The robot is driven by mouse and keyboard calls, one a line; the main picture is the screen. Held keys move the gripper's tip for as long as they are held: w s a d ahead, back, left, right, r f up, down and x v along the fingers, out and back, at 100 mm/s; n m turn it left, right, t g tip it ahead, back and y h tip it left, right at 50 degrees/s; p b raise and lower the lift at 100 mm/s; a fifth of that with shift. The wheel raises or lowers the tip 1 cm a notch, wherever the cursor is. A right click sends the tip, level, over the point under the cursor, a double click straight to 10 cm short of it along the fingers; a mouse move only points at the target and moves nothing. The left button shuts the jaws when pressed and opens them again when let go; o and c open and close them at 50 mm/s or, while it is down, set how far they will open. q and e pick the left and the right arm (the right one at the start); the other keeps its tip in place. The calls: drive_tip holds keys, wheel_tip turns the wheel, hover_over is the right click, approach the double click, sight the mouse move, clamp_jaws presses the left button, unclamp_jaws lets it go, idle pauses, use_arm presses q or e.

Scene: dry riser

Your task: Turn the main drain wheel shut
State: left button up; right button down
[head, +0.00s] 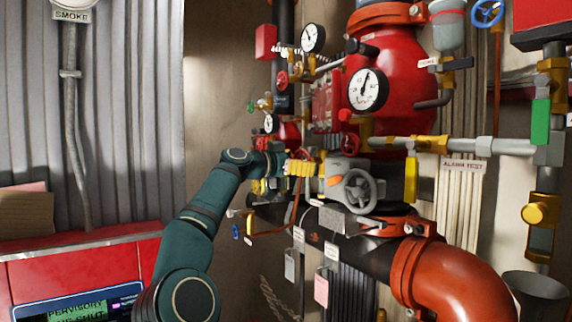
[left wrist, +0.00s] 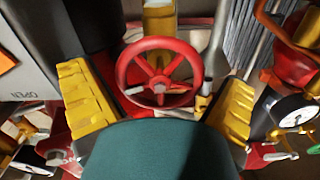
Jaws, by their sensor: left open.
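A red spoked handwheel (left wrist: 160,72) sits in the left wrist view, between the two yellow fingers of my left gripper (left wrist: 160,105). The fingers stand wide apart, with gaps to the rim on both sides; I cannot tell how deep the wheel lies between them. In the head view my left gripper (head: 301,168) reaches from the left to the pipework, just left of a grey handwheel (head: 359,191). The gripper and pipes mostly hide the red wheel there. No readable label names the main drain wheel. My right gripper is out of view.
A large red valve body (head: 395,70) with a gauge (head: 367,90) stands above the grey wheel. A thick orange-red pipe (head: 465,275) bends below right. Small pipes, valves and hanging tags (head: 321,290) crowd around. A red panel (head: 80,265) is at lower left.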

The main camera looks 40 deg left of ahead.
use_arm(q)
drive_tip(key=v, duration=1.1)
drive_tip(key=shift+s, duration=0.4)
drive_tip(key=shift+a+f, duration=0.1)
